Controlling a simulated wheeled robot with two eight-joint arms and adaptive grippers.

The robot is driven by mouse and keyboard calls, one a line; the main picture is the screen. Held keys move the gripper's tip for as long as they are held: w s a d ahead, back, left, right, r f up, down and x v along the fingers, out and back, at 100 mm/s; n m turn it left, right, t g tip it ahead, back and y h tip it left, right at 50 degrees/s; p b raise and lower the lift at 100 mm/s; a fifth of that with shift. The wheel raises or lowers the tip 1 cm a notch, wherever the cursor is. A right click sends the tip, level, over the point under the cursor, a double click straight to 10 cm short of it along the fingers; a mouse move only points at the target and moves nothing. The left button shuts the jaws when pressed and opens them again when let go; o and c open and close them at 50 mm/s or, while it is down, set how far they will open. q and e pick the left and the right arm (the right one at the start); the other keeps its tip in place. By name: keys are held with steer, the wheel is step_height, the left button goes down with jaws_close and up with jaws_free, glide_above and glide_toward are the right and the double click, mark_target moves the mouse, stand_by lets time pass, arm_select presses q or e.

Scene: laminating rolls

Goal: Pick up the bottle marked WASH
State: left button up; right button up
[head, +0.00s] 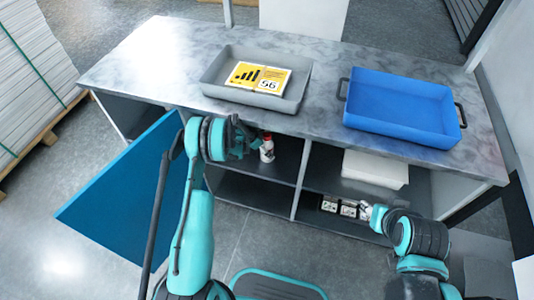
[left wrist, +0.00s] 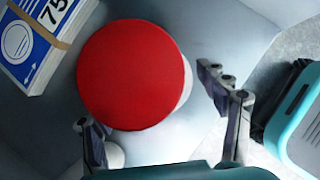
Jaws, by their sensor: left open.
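A white bottle with red on it (head: 267,148) stands on the upper shelf of the open cabinet bay, below the counter. Its marking is too small to read. In the left wrist view a large red round top (left wrist: 133,75) with a white edge, seemingly this bottle from above, fills the middle. My left gripper (head: 243,142) is open just left of the bottle. In the left wrist view its fingers (left wrist: 160,125) are spread, with the red top ahead of them and not gripped. My right gripper (head: 372,215) is by the lower right shelf; its jaws are unclear.
A grey tray (head: 220,83) with a yellow-and-white pack and a blue tray (head: 440,128) stand on the counter (head: 135,65). A blue door (head: 115,200) hangs open at left. A blue-and-white pack (left wrist: 38,35) lies near the red top. Small white items (head: 347,209) sit on the lower shelf.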

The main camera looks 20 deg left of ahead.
arm_select(q)
steer(key=shift+w+d+f, duration=0.15)
steer(key=shift+f, duration=0.35)
steer(key=shift+r, duration=0.1)
steer(key=c, duration=1.7)
steer(key=shift+r, duration=0.1)
